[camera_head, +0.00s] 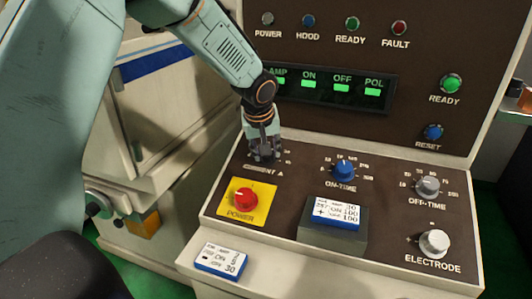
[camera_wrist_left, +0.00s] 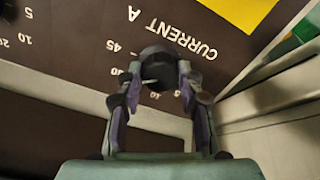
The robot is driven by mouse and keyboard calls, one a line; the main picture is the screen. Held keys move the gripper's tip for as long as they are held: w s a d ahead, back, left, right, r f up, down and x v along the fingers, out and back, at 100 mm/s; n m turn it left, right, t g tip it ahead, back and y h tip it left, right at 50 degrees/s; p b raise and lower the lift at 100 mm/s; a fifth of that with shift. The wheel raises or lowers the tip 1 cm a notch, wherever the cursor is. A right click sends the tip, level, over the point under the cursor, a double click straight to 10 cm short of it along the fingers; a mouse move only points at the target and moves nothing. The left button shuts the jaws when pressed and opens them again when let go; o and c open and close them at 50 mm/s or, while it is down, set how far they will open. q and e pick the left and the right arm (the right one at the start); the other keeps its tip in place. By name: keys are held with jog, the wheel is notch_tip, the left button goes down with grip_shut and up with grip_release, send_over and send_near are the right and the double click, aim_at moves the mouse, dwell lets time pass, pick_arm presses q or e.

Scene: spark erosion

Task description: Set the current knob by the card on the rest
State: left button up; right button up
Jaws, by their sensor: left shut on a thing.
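My left gripper (camera_head: 264,148) points down at the upper left of the sloped panel and is shut on the dark current knob (camera_wrist_left: 160,66), above the "CURRENT A" label. In the left wrist view both fingers (camera_wrist_left: 158,88) flank the knob. A short pale mark shows on its near side; I cannot tell which number it points at. The fingers hide most of the knob and its scale in the head view. The blue-edged white card (camera_head: 335,211) lies on the dark grey rest (camera_head: 331,240).
A second card (camera_head: 221,260) lies on the front ledge. The red power knob (camera_head: 244,199) on its yellow plate is just below the current knob. The blue on-time (camera_head: 343,170), grey off-time (camera_head: 427,186) and electrode (camera_head: 434,243) knobs stand to the right.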

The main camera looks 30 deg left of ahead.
pick_arm(q)
jog(key=shift+s+f, duration=0.1)
jog(key=o, duration=1.2)
jog(key=shift+s+d+r, duration=0.1)
jog(key=shift+r, duration=0.1)
jog(key=shift+f, duration=0.1)
jog(key=shift+r, duration=0.4)
jog(key=v, duration=1.1)
jog(key=shift+s+d+r, duration=0.1)
jog(key=shift+s, duration=0.05)
